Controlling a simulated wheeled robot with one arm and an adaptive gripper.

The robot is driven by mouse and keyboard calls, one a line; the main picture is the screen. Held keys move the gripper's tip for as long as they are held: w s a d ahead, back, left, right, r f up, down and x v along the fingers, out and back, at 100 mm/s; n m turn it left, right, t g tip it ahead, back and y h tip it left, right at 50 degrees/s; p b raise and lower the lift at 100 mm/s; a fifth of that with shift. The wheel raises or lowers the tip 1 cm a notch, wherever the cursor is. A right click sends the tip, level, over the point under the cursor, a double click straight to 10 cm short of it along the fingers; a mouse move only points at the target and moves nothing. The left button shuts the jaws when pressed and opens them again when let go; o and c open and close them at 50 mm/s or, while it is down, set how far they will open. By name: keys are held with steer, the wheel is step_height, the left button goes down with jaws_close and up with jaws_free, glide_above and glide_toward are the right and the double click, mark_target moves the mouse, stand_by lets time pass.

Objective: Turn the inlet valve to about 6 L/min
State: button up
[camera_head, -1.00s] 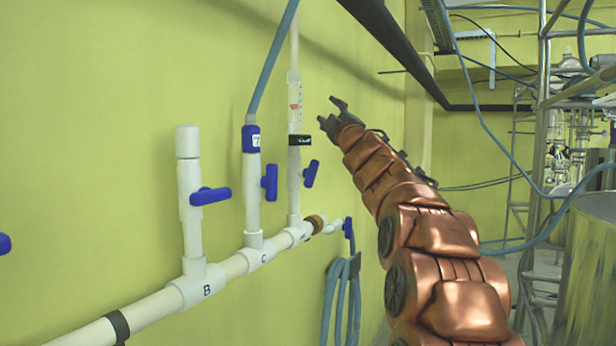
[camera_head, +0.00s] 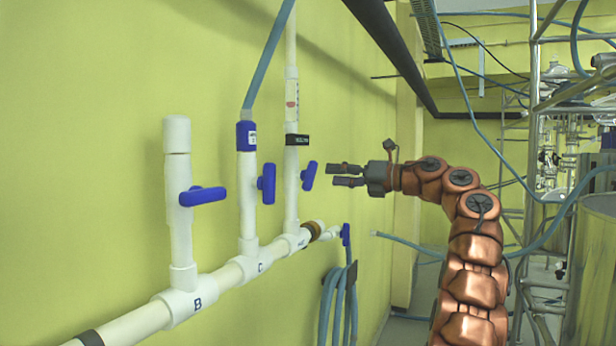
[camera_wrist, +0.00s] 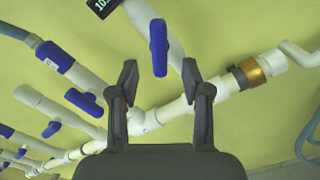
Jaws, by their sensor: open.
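The valve with a blue handle (camera_head: 309,175) sits on the vertical white pipe that carries a clear flowmeter tube (camera_head: 292,100) with a red mark inside. A black label (camera_head: 298,140) is on that pipe below the tube; the flow reading is too small to make out. My gripper (camera_head: 346,176) is open and empty, just right of this handle and pointing at it. In the wrist view the blue handle (camera_wrist: 158,48) stands upright ahead of the gap between the fingers of my gripper (camera_wrist: 157,82). The fingers do not appear to touch it.
Blue handles on branch C (camera_head: 267,184) and branch B (camera_head: 203,196) stand to the left. The white main pipe (camera_head: 226,276) runs below, with a brass fitting (camera_head: 313,231). A coiled blue hose (camera_head: 338,300) hangs lower right. Metal framing stands at the right.

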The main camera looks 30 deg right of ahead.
mark_target(315, 174)
steer(key=shift+p+x, duration=0.65)
steer(key=shift+x, duration=3.2)
steer(key=shift+r, duration=0.1)
jaws_close()
